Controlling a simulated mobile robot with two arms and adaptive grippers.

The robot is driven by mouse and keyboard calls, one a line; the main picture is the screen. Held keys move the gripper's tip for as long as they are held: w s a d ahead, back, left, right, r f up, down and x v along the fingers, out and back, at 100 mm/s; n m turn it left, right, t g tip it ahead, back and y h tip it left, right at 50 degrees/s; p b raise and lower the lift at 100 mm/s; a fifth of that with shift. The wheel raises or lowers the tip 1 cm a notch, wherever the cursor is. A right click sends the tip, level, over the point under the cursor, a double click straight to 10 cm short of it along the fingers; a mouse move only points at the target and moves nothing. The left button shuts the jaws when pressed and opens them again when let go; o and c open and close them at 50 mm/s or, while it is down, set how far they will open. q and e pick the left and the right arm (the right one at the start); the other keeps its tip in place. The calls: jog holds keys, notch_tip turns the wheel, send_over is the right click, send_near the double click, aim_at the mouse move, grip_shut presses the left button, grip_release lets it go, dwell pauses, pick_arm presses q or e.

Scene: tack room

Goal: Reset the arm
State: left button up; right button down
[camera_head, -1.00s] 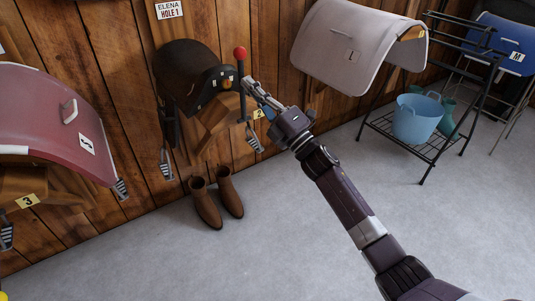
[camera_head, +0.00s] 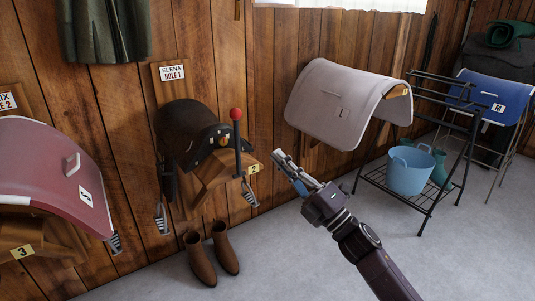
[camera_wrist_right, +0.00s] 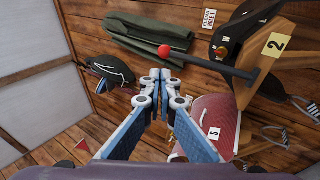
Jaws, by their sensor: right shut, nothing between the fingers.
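My right gripper (camera_head: 280,160) is shut and empty in the head view, over the grey floor to the right of the wall saddle rack marked 2. In the right wrist view its fingertips (camera_wrist_right: 160,75) are together with nothing between them. A dark saddle (camera_head: 190,130) sits on that wooden rack (camera_head: 205,185). A dark lever with a red knob (camera_head: 236,114) stands upright beside the saddle. The red knob also shows in the right wrist view (camera_wrist_right: 164,50). A gap separates the gripper from the lever. My left gripper is not in view.
Brown boots (camera_head: 200,258) stand below the rack. A maroon saddle cover (camera_head: 50,170) is at left, a pale one (camera_head: 340,100) at the back. A black metal rack (camera_head: 425,200) holds a blue bucket (camera_head: 409,171). The floor between is clear.

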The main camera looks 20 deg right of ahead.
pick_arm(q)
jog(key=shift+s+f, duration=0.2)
pick_arm(e)
jog(key=shift+s+d, duration=0.35)
jog(key=shift+s, duration=0.2)
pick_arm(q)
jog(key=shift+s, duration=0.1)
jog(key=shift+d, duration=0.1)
